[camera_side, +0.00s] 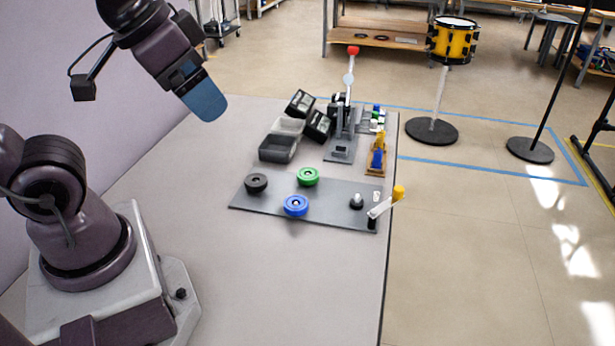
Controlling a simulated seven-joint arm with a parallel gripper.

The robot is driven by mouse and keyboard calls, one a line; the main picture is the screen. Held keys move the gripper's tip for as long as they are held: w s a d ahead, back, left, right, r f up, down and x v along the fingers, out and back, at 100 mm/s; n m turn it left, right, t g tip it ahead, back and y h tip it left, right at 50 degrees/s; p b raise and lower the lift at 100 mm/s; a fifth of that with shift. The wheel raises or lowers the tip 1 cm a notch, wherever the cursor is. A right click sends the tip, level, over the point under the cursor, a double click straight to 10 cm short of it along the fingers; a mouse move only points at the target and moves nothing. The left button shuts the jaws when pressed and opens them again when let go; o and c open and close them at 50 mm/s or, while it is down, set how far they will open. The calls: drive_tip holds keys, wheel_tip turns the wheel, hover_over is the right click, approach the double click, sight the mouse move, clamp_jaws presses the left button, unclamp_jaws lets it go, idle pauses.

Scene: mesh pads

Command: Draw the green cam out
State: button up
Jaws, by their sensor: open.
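The green cam (308,176) is a round green disc with a hole or hub at its centre. It sits at the back edge of a flat grey plate (330,197) on the table. A blue disc (296,206) sits in front of it and a black disc (256,183) to its left, both on the same plate. My gripper (205,102), with a blue end, hangs high at the upper left, well away from the green cam. It is open, and nothing shows in it. The gap between its fingers is hard to make out from this side.
A lever with a yellow knob (398,192) stands at the plate's right end. Behind the plate are a dark grey bin (278,148), a red-knobbed lever stand (341,148) and a yellow-and-blue fixture (377,155). The table (300,285) is bare in front of the plate.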

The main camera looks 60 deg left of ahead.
idle(0.4)
drive_tip(key=n+g+y, duration=0.4)
drive_tip(key=n, duration=1)
approach(308, 172)
drive_tip(key=x, duration=0.8)
drive_tip(key=shift+s+d+f, duration=0.1)
drive_tip(key=shift+d+f, duration=0.1)
drive_tip(key=shift+m, duration=0.3)
